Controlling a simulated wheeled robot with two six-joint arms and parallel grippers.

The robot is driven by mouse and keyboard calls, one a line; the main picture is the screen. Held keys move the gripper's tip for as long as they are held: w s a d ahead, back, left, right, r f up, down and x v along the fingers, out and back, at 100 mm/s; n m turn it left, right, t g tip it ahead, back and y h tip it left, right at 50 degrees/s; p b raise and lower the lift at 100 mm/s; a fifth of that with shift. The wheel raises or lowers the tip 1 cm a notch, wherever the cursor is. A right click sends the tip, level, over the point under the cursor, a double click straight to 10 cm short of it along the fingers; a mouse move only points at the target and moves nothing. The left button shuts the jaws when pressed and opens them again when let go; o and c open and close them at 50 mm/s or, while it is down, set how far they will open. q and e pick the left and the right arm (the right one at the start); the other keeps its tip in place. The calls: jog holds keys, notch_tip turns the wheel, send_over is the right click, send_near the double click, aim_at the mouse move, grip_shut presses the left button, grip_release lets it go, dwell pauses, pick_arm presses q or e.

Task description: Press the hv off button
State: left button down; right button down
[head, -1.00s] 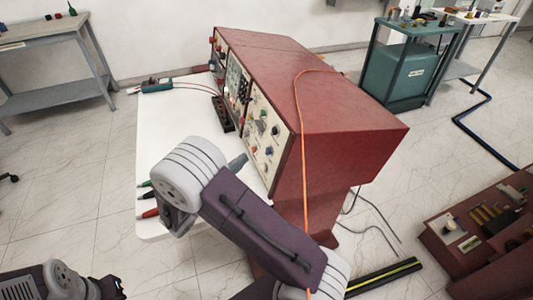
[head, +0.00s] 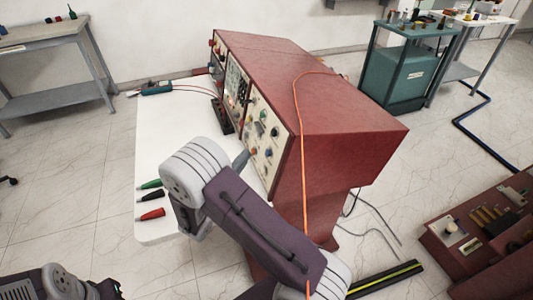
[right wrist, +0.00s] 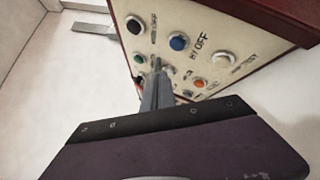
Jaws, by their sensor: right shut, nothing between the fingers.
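The control panel (head: 264,140) is the cream front face of the red cabinet (head: 310,100). In the right wrist view, a blue button (right wrist: 179,41) sits beside lettering that seems to read HV OFF. A white button (right wrist: 223,58) is to its right, an orange one (right wrist: 198,83) below and a green one (right wrist: 139,58) to its left. My right gripper (right wrist: 157,64) is shut and empty, its tips close to the panel, below and left of the blue button. In the head view its tips (head: 246,155) are at the panel's lower left; contact cannot be told.
A white table (head: 165,110) lies in front of the cabinet, with green, black and red plugs (head: 150,196) and a teal meter (head: 157,88). An orange cable (head: 303,160) hangs over the cabinet. A teal cart (head: 405,70) stands at the back right.

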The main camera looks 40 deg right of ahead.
aim_at(268, 144)
jog(key=shift+s+d+f+b, duration=0.15)
jog(key=shift+d, duration=0.4)
jog(key=shift+s+d+f+b, duration=0.1)
jog(key=shift+d+f, duration=0.05)
jog(key=shift+d, duration=0.45)
jog(key=shift+s+d+f+b, duration=0.15)
jog(key=shift+d, duration=0.4)
dwell(0.7)
jog(key=shift+s+d, duration=0.1)
jog(key=shift+d, duration=0.3)
jog(key=shift+s+d+f+b, duration=0.15)
jog(key=shift+d+f+b, duration=0.05)
jog(key=shift+d+b, duration=0.25)
dwell(0.5)
jog(key=shift+a, duration=0.1)
jog(key=shift+w+a+r, duration=0.2)
jog(key=shift+a+r, duration=0.05)
jog(key=shift+a, duration=0.5)
jog(key=shift+w+a+r, duration=0.2)
jog(key=shift+a, duration=0.6)
jog(key=shift+w+a+r, duration=0.15)
jog(key=shift+w+a, duration=0.05)
jog(key=shift+a, duration=0.6)
jog(key=shift+w+a+r, duration=0.2)
jog(key=shift+a, duration=0.6)
